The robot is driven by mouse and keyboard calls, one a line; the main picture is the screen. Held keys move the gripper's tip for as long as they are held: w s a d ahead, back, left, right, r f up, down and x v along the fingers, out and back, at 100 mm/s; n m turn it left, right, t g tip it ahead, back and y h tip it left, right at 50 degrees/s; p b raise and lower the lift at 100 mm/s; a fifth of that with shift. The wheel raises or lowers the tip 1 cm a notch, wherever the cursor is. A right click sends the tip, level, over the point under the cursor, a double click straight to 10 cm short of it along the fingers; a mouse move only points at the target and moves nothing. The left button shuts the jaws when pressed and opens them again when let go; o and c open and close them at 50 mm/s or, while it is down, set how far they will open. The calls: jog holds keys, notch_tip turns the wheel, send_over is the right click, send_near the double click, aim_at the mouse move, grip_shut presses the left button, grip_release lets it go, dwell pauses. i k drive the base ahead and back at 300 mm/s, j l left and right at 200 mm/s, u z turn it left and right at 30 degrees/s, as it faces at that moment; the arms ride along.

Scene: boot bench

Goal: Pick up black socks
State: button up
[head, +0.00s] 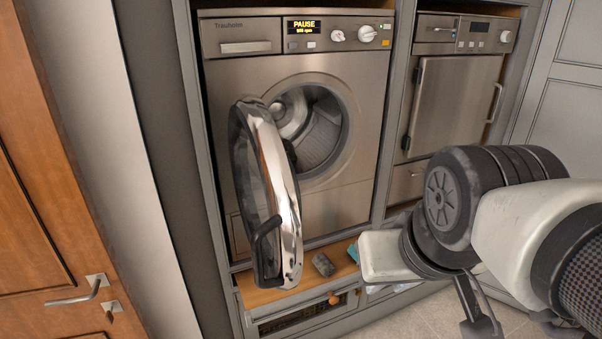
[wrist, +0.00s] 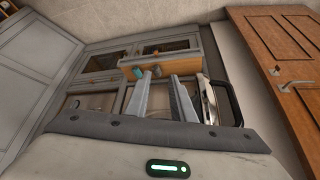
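A small dark grey bundle (head: 323,264), which looks like the black socks, lies on the wooden ledge (head: 262,297) below the washing machine. In the wrist view it shows (wrist: 157,70) just past my fingertips. My gripper (wrist: 160,78) is open, with its two fingers apart and nothing held between them. In the head view my gripper (head: 478,315) is at the lower right, apart from the bundle and partly hidden by my arm.
The washing machine (head: 225,85) has its round door (head: 275,195) swung open, reaching over the ledge left of the bundle. A teal item (head: 353,252) lies right of the bundle, partly hidden by my arm. A wooden door (head: 40,200) stands at left. Floor shows at lower right.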

aim_at(325, 265)
jog(key=i+l, duration=0.25)
jog(key=i, duration=0.15)
jog(key=i+l, duration=0.25)
jog(key=i, duration=0.15)
jog(key=i+l+u, duration=0.1)
jog(key=u, duration=0.3)
jog(key=i+l+u, duration=0.15)
jog(key=u, duration=0.25)
jog(key=i+l+u, duration=0.15)
jog(key=u, duration=0.3)
